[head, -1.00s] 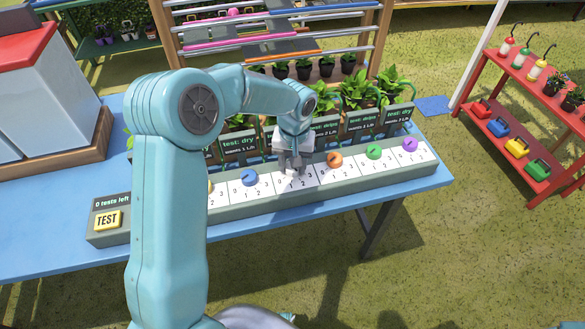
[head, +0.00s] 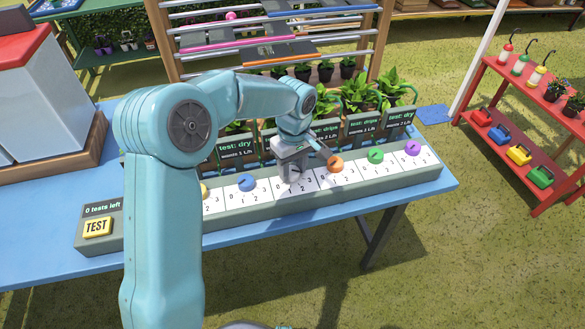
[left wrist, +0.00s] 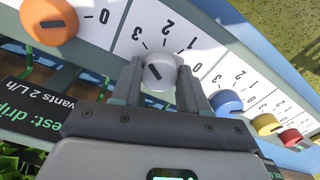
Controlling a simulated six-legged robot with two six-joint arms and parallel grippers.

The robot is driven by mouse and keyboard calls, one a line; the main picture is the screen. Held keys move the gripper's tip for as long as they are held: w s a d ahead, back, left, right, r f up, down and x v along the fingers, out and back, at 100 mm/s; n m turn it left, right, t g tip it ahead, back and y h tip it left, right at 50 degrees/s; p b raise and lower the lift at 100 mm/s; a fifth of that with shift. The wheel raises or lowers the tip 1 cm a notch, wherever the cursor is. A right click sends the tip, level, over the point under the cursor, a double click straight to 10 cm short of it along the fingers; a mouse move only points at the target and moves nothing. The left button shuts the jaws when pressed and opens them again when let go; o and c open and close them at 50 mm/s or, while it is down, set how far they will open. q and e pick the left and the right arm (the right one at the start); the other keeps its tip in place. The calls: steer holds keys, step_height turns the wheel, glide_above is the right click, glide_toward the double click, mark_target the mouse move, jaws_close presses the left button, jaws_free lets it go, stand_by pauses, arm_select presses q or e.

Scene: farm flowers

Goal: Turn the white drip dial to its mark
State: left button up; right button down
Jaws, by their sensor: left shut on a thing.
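The white dial (left wrist: 159,74) sits between the two fingers of my left gripper (left wrist: 159,84) in the left wrist view. The fingers are shut on its sides. A dark slanted line shows on the dial's face. Printed numbers 1, 2 and 3 show on the white card (left wrist: 172,35) around it; I cannot tell exactly which number the line points to. In the head view my left gripper (head: 292,175) is down at the dial strip, between the blue and orange dials, and mostly hides the white dial. My right gripper is not in view.
The blue dial (head: 247,182) and orange dial (head: 335,164) stand on either side along the grey strip (head: 270,208). Green (head: 375,156) and purple (head: 412,148) dials are farther right. A yellow TEST button (head: 97,227) is at the left, under a "0 tests left" display. Potted plants stand behind.

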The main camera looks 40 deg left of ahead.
mark_target(293, 170)
arm_select(q)
steer(key=shift+a+n, duration=0.1)
steer(key=shift+n, duration=0.2)
steer(key=o, duration=1.1)
steer(key=shift+c, duration=0.2)
step_height(293, 170, up, 16)
steer(key=p, duration=0.2)
steer(key=shift+w+r, duration=0.15)
steer(key=shift+w, duration=0.05)
